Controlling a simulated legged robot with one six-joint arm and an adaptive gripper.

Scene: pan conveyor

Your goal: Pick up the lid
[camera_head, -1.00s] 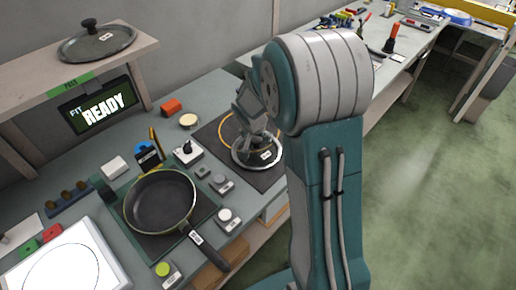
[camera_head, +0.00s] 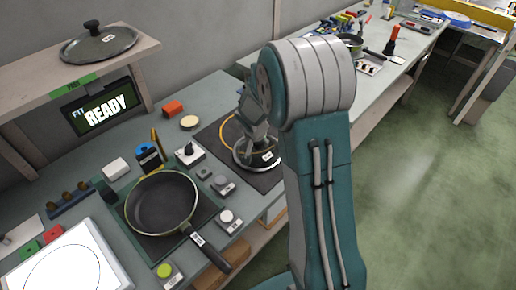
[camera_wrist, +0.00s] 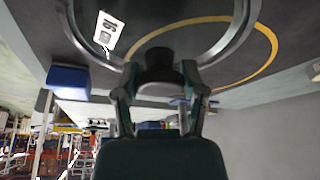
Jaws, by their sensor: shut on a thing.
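A round lid with a metal rim (camera_head: 243,160), a white label and a dark knob is at the dark mat with the yellow ring, right of the pan. My gripper (camera_wrist: 160,75) is shut on the lid's black knob in the wrist view. The lid's rim (camera_wrist: 222,48) and its white label (camera_wrist: 108,32) show beyond the fingers there. In the head view my gripper and arm cover part of the lid. I cannot tell whether the lid touches the mat. Another lid (camera_head: 110,44) with a black knob lies on the shelf at upper left.
A black pan (camera_head: 160,203) sits left of the lid, its handle towards the front. Several small switch boxes (camera_head: 222,187) stand between them. A screen reading READY (camera_head: 104,109) is under the shelf. A second bench with tools (camera_head: 405,50) runs behind my arm. Open floor lies at right.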

